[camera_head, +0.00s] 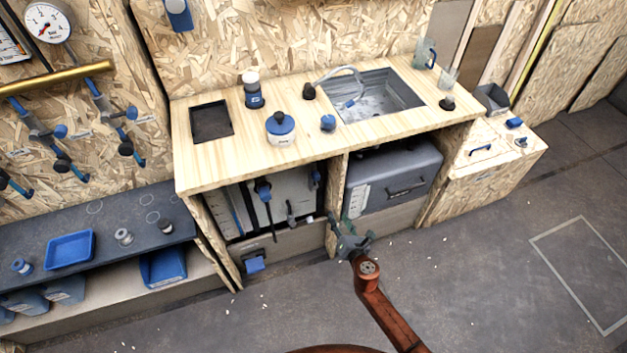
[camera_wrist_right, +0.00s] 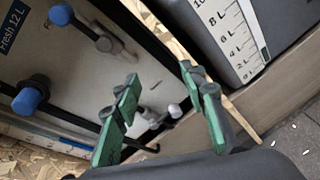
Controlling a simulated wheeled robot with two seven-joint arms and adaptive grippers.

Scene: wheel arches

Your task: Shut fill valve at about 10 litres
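My right gripper (camera_head: 345,228) is in front of the sink cabinet, by the post between its two compartments. In the right wrist view its green-padded fingers (camera_wrist_right: 165,112) are apart with nothing held. A pale tank labelled "Fresh 12 L" (camera_wrist_right: 50,60) fills the left compartment; its water level cannot be read. Blue-handled valves, one upper left (camera_wrist_right: 62,14) and one lower left (camera_wrist_right: 28,98), are left of the fingers. A light-tipped lever (camera_wrist_right: 175,110) shows between the fingers, apparently beyond them. Which one is the fill valve is unclear. My left gripper is out of view.
A grey tank (camera_head: 400,178) with a litre scale (camera_wrist_right: 226,38) stands in the right compartment. Above is the wooden worktop (camera_head: 225,165) with a sink (camera_head: 385,97) and tap. A wooden box (camera_head: 485,160) stands right. The floor in front is mostly clear.

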